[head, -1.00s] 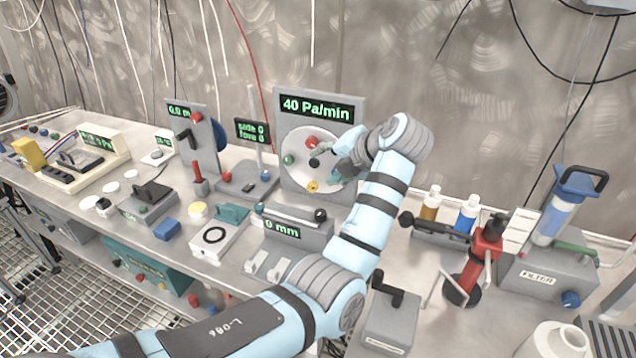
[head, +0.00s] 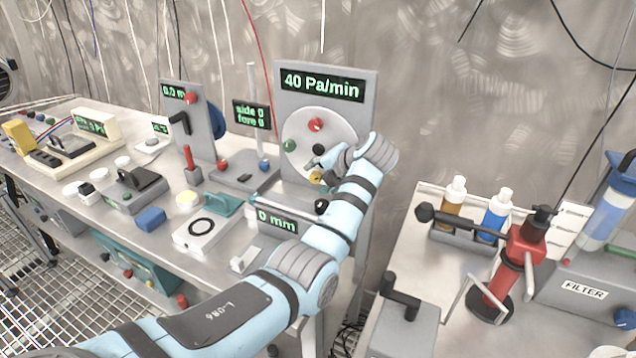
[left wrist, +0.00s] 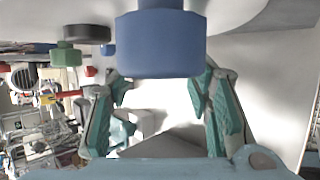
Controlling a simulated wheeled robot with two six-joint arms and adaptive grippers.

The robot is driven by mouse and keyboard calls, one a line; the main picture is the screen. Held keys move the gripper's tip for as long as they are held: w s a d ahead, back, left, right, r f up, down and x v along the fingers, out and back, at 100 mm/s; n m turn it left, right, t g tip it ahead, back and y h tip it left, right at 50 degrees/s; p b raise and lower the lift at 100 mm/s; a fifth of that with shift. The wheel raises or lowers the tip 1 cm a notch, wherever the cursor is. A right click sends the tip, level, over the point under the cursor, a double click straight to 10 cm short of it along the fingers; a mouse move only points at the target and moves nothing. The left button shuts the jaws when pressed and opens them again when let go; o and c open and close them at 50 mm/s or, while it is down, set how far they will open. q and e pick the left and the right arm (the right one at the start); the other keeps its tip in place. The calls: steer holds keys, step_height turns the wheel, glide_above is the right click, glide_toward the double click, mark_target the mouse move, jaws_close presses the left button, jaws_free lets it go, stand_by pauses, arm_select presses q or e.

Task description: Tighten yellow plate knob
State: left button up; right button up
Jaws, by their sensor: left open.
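The round pale plate (head: 300,160) stands upright under a "40 Pa/min" display (head: 321,85). It carries a red knob (head: 316,125), a green knob (head: 289,145), a black centre knob (head: 318,150) and the yellow knob (head: 316,176) at its lower edge. My left gripper (head: 325,168) is at the plate's lower right, beside the yellow knob, partly covering it. In the left wrist view the open fingers (left wrist: 160,92) stand either side of a gap, with a large blue knob (left wrist: 160,45) just above it. I cannot tell whether they touch it. The yellow knob is not clear there.
A gap separates the left bench from the right one, which holds bottles (head: 453,203), a red tool (head: 510,265) and a filter unit (head: 585,290). A post with a side/fore display (head: 251,114) stands left of the plate.

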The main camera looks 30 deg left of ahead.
arm_select(q)
steer(key=shift+x, duration=0.9)
steer(key=shift+w, duration=0.1)
jaws_close()
arm_select(e)
steer(key=shift+w+d+f, duration=0.15)
steer(key=shift+w+f, duration=0.1)
